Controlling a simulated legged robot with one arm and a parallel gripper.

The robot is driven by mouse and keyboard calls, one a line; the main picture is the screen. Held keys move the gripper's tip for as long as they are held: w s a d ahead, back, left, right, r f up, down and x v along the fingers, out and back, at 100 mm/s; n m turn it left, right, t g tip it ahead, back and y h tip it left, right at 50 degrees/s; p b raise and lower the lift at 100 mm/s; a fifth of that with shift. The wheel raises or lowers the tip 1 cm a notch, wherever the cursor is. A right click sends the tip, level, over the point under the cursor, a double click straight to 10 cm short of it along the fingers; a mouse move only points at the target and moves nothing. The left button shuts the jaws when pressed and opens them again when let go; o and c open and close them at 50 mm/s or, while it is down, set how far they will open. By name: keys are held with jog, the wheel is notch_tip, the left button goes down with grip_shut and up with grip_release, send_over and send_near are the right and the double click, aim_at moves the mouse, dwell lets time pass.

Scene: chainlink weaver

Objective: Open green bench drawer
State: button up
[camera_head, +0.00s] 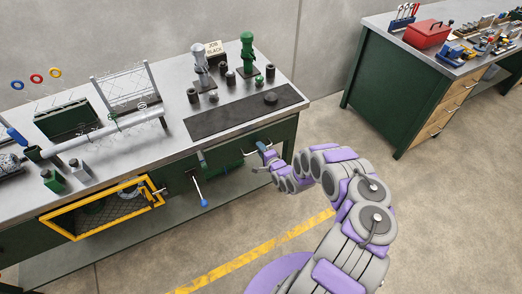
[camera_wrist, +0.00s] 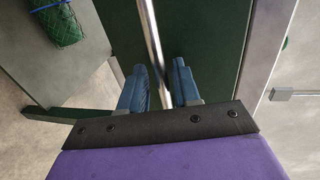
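The green bench (camera_head: 225,165) has a steel top and stands at the left and middle of the head view. Its dark green drawer front (camera_wrist: 208,30) fills much of the wrist view and looks closed. A shiny bar handle (camera_wrist: 151,35) runs across this front. My gripper (camera_head: 263,151) is at the front of the bench near its right end. In the wrist view its two blue fingers (camera_wrist: 160,68) are apart, with the bar between them. I see a gap on both sides of the bar; contact cannot be told. My arm hides part of the bench's right end.
A yellow-framed mesh panel (camera_head: 100,207) and a blue-ended lever (camera_head: 198,188) are on the bench front to the left. A second bench (camera_head: 395,95) with wooden drawers is at the right. The floor between is clear.

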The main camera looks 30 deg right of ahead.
jog(key=shift+c, duration=0.5)
jog(key=c, duration=0.4)
grip_shut()
jog(key=shift+s, duration=0.1)
